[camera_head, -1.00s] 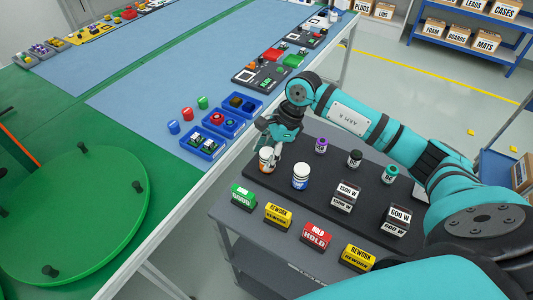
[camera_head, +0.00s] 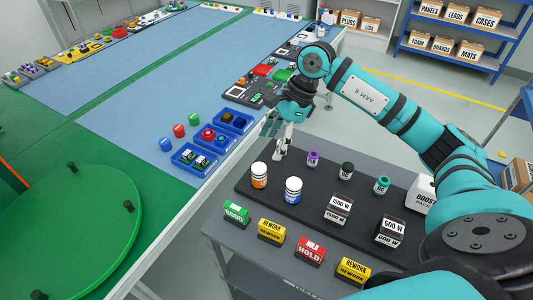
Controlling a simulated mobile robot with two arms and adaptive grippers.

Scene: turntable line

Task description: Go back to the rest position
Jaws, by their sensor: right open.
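My right gripper (camera_head: 277,140) is open and empty, raised near the work table's edge, beyond the bottles in the picture. Its arm comes in from the right. A white bottle with an orange label (camera_head: 259,175) stands upright on the dark mat (camera_head: 322,218) of the grey cart, apart from the fingers. A white bottle with a blue label (camera_head: 293,190) stands upright to its right. My left gripper is not in view.
Several small vials, such as a purple one (camera_head: 313,159), and labelled weights (camera_head: 338,209) stand on the mat. Coloured label blocks (camera_head: 311,250) line the cart's front. Blue bins (camera_head: 194,158) edge the work table. A green turntable (camera_head: 75,235) is at left. Shelves (camera_head: 455,58) stand behind.

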